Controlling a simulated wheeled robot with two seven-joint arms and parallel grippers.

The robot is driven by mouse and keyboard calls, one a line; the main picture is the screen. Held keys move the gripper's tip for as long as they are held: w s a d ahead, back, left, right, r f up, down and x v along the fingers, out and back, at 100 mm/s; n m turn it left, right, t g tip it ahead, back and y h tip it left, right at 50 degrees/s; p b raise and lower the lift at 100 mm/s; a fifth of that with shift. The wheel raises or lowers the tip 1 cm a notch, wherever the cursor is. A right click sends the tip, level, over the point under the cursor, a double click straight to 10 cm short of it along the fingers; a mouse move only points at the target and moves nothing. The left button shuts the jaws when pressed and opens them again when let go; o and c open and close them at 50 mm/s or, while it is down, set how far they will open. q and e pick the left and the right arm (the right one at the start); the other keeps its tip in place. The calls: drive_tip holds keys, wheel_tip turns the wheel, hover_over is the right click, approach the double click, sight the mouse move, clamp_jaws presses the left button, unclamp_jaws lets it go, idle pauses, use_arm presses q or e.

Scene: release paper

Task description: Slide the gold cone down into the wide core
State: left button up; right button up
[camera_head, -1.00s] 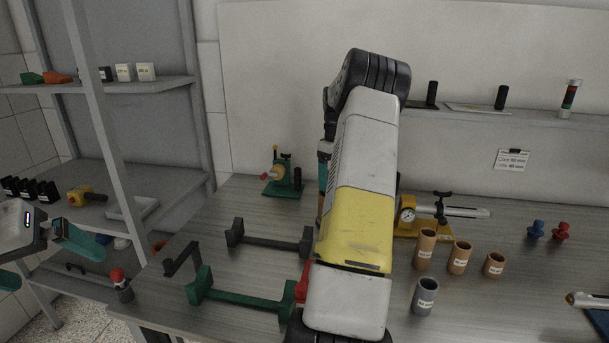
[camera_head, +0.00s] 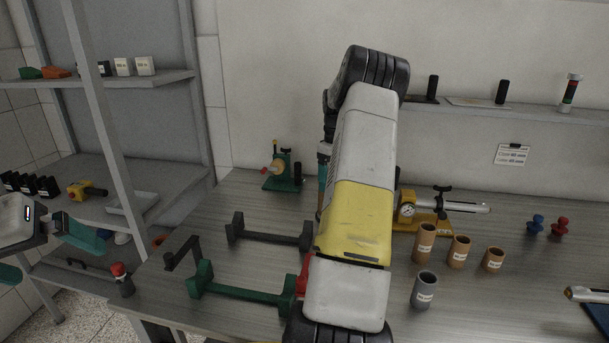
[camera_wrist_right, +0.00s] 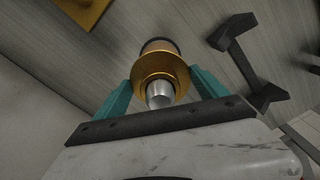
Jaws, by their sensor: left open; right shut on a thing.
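My right gripper (camera_wrist_right: 158,92) is shut on the gold cone (camera_wrist_right: 160,66), whose flange sits between the teal fingers. A silver tip (camera_wrist_right: 159,95) points toward the wrist camera. A tan part with a dark rim (camera_wrist_right: 160,44) shows beyond the flange; I cannot tell whether it belongs to the cone or a core. In the head view my right forearm hides the cone and nearly all of this gripper. Tan cores (camera_head: 425,243) of differing heights and a grey core (camera_head: 424,290) stand upright; I cannot tell which is the wide one. My left gripper (camera_head: 42,252) is open and empty at the left edge.
A dark stand (camera_head: 268,235) and a green stand (camera_head: 240,295) lie on the table left of my forearm. A yellow device with a gauge (camera_head: 425,215) stands behind the cores. Blue and red knobs (camera_head: 548,227) are at the right. The table's front right is mostly clear.

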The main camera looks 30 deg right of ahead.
drive_tip(key=o, duration=1.4)
drive_tip(key=shift+f, duration=0.15)
drive_tip(key=shift+o, duration=0.2)
drive_tip(key=shift+r, duration=3.95)
drive_tip(key=shift+a+r, duration=0.25)
drive_tip(key=shift+a, duration=0.05)
drive_tip(key=s+a+r+t, duration=0.1)
drive_tip(key=s+a+r, duration=0.25)
drive_tip(key=a, duration=0.35)
drive_tip(key=s+a+r+m+t, duration=0.1)
drive_tip(key=s+a+r, duration=0.1)
drive_tip(key=a+r, duration=0.35)
drive_tip(key=s+a+r+t, duration=0.1)
drive_tip(key=s+a+r, duration=0.2)
drive_tip(key=a, duration=0.6)
drive_tip(key=s+a+f+m+t+y, duration=0.2)
drive_tip(key=s+a+f+t, duration=0.1)
drive_tip(key=s+a, duration=1.1)
drive_tip(key=s, duration=0.4)
drive_tip(key=shift+f, duration=0.4)
